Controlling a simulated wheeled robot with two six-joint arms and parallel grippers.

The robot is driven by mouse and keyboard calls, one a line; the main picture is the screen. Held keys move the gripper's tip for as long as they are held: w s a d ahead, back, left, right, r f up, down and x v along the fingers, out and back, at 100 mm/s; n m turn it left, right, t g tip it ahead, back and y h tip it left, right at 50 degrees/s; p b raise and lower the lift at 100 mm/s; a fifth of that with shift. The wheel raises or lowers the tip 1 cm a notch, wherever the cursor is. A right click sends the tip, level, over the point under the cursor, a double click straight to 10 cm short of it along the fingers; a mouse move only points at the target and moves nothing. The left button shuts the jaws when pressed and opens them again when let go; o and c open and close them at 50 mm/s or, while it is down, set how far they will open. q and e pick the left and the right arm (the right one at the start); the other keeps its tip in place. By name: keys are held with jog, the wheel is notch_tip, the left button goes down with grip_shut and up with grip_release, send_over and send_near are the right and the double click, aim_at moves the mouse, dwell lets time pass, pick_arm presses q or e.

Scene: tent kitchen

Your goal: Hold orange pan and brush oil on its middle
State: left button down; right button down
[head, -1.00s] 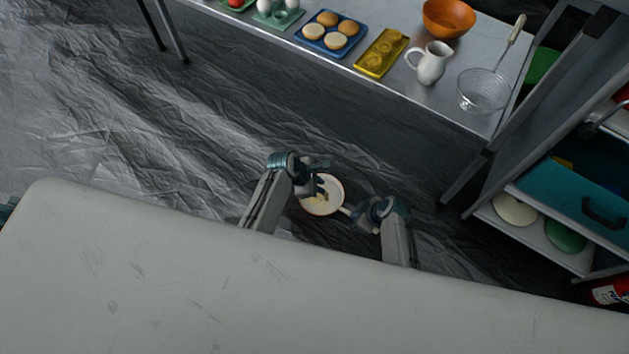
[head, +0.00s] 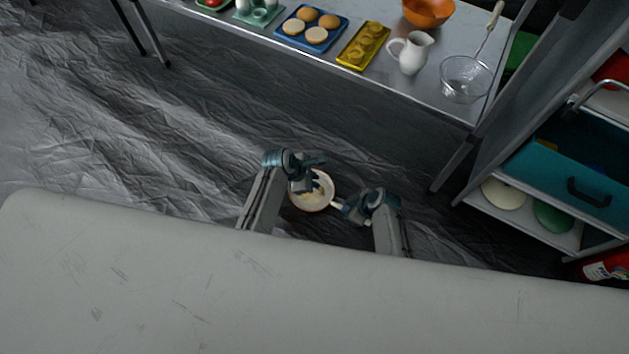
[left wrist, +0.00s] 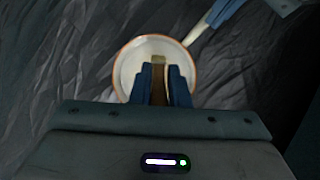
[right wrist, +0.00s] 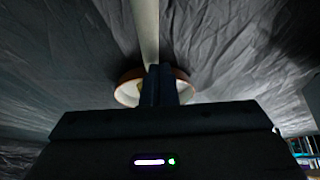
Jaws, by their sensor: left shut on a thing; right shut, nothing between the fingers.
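The pan (head: 326,189), pale inside with an orange-brown rim, is between my two grippers, over the floor before the table. A cream-coloured patch shows inside. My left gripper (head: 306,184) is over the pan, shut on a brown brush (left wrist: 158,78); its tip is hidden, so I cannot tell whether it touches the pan. The pan's pale handle (left wrist: 196,34) runs to my right gripper (head: 348,210). In the right wrist view the pan (right wrist: 128,92) shows behind the fingers.
The metal table (head: 375,88) holds a blue tray (head: 310,40) of buns, a yellow mould (head: 363,45), a white jug (head: 411,52), a wire sieve (head: 465,78) and an orange bowl (head: 428,10). A shelf unit with a teal drawer (head: 570,185) stands right. Crumpled floor sheeting is clear at left.

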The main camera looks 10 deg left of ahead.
pick_arm(q)
jog(key=w+a, duration=0.3)
jog(key=a, duration=0.4)
jog(key=shift+w, duration=0.2)
dwell(0.9)
notch_tip(320, 180, up, 6)
dwell(0.7)
dwell(0.4)
jog(key=s+d+f, duration=0.3)
jog(key=s+f, duration=0.1)
jog(key=shift+f, duration=0.15)
dwell(1.2)
jog(key=shift+f, duration=0.9)
dwell(1.3)
